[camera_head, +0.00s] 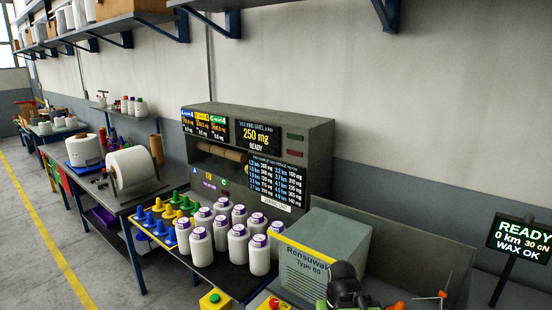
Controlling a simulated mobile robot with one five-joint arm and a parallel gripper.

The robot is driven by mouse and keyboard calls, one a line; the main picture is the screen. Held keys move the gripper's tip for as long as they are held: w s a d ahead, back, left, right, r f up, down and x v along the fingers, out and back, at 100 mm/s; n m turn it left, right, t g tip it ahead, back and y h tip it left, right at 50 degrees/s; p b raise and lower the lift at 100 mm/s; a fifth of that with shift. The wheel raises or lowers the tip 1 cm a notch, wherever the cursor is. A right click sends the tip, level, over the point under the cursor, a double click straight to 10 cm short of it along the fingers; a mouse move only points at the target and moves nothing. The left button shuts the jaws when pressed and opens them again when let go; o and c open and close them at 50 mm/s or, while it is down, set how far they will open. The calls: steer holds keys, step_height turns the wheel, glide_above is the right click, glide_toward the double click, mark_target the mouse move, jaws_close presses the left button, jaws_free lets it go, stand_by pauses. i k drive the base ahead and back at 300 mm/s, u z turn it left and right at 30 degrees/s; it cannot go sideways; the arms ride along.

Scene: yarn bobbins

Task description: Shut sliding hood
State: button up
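A grey-green box-shaped hood (335,238) stands at the lower right on the bench. Its front face is lettered "Rensuwak Type 60", and a yellow strip runs along its front top edge. I take this to be the sliding hood; from this angle I cannot tell how far it is open. A dark rounded shape with green parts (345,283) is in front of the hood's lower right, at the bottom edge. It looks like the end of my arm with my gripper. The fingers cannot be made out, and any contact with the hood is unclear.
White bobbins with purple tops (238,243) stand close left of the hood. A grey display cabinet (300,125) is behind them. A green button box (215,299) is at the bottom. A "READY" screen (520,240) stands at right. The floor at left (50,250) is clear.

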mark_target(306, 250)
steer(key=k, duration=1.15)
steer(key=u, duration=0.8)
steer(key=i, duration=1.4)
steer(key=u, duration=0.95)
